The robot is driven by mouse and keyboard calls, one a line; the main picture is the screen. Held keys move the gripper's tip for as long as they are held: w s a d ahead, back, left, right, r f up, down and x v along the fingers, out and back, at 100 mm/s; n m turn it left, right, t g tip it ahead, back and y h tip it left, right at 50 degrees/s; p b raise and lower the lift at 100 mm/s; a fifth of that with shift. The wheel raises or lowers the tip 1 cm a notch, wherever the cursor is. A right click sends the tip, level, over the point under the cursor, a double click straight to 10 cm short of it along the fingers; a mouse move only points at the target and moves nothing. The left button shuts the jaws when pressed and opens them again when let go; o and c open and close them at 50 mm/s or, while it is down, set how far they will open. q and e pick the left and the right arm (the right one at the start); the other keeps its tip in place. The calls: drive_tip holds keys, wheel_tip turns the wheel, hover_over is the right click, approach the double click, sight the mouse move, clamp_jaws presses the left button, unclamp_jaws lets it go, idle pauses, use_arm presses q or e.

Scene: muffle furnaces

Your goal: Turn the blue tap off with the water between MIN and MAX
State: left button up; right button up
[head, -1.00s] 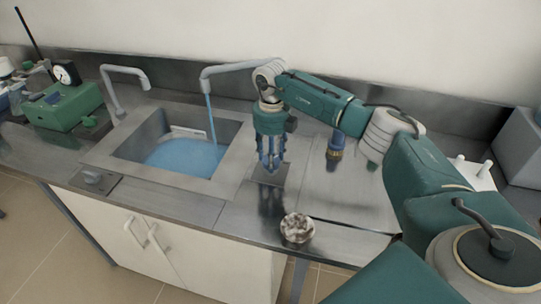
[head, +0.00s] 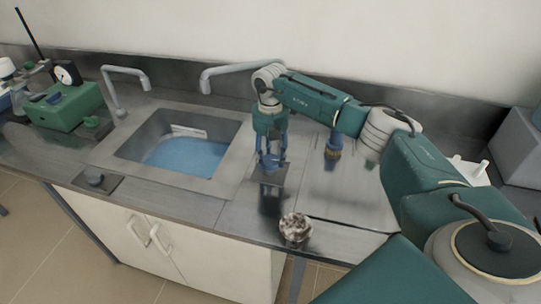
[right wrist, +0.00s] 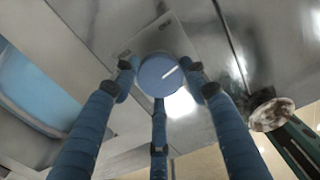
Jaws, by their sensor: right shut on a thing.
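My right gripper (head: 269,165) points down at the plate right of the sink, its fingers shut around the blue tap knob (right wrist: 158,76). In the right wrist view the knob is a round blue disc with a white line pointing to the upper right. In the head view the fingers mostly hide it. The sink (head: 228,160) holds blue water (head: 188,157). A pale level plate (head: 189,131) is on its back wall; its MIN and MAX marks are too small to read. No stream falls from the right spout (head: 205,84). My left gripper is out of view.
A grey knob (head: 93,176) is on a plate left of the sink, below the left spout (head: 108,85). A brown and white lumpy object (head: 295,228) sits near the counter's front edge. A green device (head: 64,106) stands at the left.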

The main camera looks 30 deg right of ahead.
sight(269, 161)
drive_tip(key=shift+s+a+f+m, duration=0.2)
drive_tip(key=shift+s+f+m, duration=0.1)
drive_tip(key=shift+m, duration=0.3)
drive_tip(key=shift+a, duration=0.1)
drive_tip(key=o, duration=1.2)
drive_tip(key=shift+r, duration=0.1)
drive_tip(key=shift+c, duration=0.2)
drive_tip(key=shift+r, duration=0.1)
drive_tip(key=shift+w, duration=0.1)
drive_tip(key=shift+w+r, duration=0.1)
drive_tip(key=shift+r, duration=0.35)
wheel_tip(269, 161, up, 11)
